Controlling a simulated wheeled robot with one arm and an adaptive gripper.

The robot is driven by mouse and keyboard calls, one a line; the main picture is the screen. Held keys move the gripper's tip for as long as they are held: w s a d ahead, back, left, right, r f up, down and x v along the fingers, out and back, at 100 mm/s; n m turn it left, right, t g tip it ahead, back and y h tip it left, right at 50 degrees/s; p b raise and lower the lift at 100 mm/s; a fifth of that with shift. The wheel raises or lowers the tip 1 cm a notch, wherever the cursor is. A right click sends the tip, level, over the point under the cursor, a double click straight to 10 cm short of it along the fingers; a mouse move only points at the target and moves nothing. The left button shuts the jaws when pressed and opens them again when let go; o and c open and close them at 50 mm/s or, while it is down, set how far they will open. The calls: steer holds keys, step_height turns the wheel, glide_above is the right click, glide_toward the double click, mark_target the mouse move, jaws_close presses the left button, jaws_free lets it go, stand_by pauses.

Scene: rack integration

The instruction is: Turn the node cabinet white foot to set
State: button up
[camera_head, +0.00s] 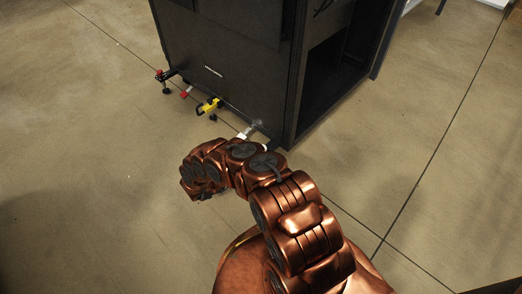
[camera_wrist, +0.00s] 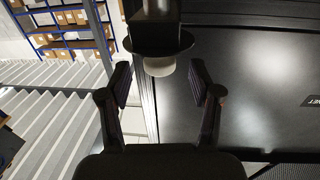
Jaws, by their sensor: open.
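The black node cabinet (camera_head: 225,50) stands on the floor in the head view. Its white foot (camera_head: 244,132) shows at the lower front edge, just beyond my copper arm. In the wrist view a pale, whitish knob (camera_wrist: 159,66) sits under a dark disc and block, probably this foot. My gripper (camera_wrist: 160,80) is open, with one dark finger on each side of the knob and visible gaps between. The cabinet's dark panel (camera_wrist: 235,85) fills the right of the wrist view. My fingers cannot be made out in the head view.
A yellow foot (camera_head: 208,105), a red foot (camera_head: 186,93) and another red-and-black foot (camera_head: 160,74) line the same cabinet edge to the left. Open floor (camera_head: 90,180) lies at left. Shelving with boxes (camera_wrist: 72,18) stands far off in the wrist view.

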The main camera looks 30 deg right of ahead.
steer(key=s+a, duration=0.1)
steer(key=a, duration=0.7)
stand_by(0.6)
